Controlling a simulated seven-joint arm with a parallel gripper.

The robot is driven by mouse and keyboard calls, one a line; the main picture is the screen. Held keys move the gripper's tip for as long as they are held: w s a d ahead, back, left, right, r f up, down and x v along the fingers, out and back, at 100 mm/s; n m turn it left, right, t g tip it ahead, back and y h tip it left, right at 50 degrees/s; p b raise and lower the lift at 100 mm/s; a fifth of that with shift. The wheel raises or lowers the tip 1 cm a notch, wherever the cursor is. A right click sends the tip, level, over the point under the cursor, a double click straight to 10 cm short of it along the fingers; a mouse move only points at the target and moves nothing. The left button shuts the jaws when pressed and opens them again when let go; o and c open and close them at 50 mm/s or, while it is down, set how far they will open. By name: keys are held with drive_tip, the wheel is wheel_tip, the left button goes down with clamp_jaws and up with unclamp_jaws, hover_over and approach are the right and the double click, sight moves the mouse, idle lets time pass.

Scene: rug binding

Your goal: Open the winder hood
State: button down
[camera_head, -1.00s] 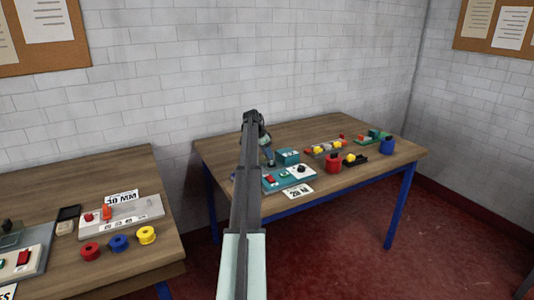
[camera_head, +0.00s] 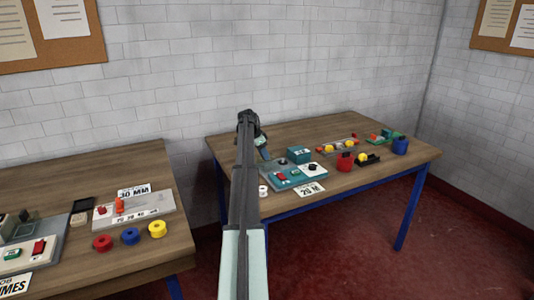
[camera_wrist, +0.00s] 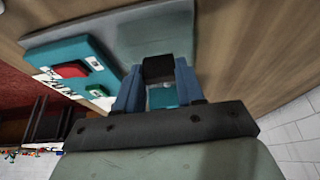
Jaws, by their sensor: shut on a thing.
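The teal winder (camera_head: 309,182) sits at the near left of the right-hand table, with a red and a green button. In the wrist view its teal base (camera_wrist: 72,50) shows upper left, with a grey, see-through-looking panel, apparently the hood (camera_wrist: 150,35), beside it. My gripper (camera_wrist: 160,85) has its blue fingers shut on a black block, apparently the hood handle (camera_wrist: 158,68), at the panel's edge. In the head view my gripper (camera_head: 262,147) is at the winder's back left, partly behind my arm. I cannot tell the hood's angle.
A white spool (camera_head: 263,191) is close to my arm. The left table holds another machine and red, blue and yellow spools (camera_head: 130,236).

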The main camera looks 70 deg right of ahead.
drive_tip(key=c, duration=0.7)
unclamp_jaws()
drive_tip(key=v, duration=1.3)
drive_tip(key=shift+w+a+r, duration=0.1)
drive_tip(key=shift+r, duration=0.3)
